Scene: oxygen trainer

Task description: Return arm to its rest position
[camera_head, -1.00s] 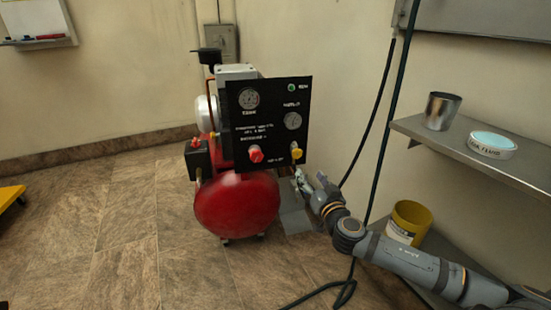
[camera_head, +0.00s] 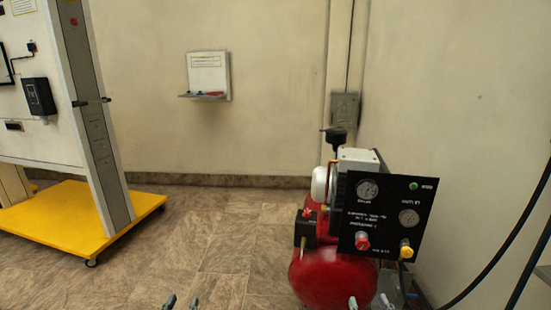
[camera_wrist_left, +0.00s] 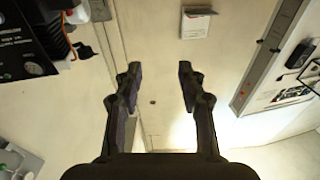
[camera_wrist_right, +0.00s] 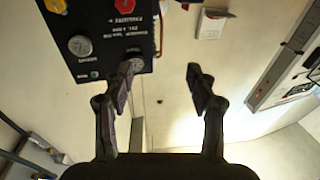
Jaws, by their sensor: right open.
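The tips of my left gripper (camera_head: 182,302) and my right gripper (camera_head: 369,301) show at the bottom edge of the head view; the arms behind them are out of frame. In the left wrist view my left gripper (camera_wrist_left: 157,82) is open, with nothing between its fingers. In the right wrist view my right gripper (camera_wrist_right: 161,84) is also open and empty. The red compressor (camera_head: 333,278) with its black gauge panel (camera_head: 385,222) stands at the right in the head view. The right gripper's tips overlap the tank's lower part in the picture; contact cannot be told.
A white board frame on a yellow base (camera_head: 60,222) stands at the left. A small wall shelf (camera_head: 208,78) hangs on the back wall. A dark cable (camera_head: 500,250) runs down the right wall. The tiled floor (camera_head: 200,240) between is clear.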

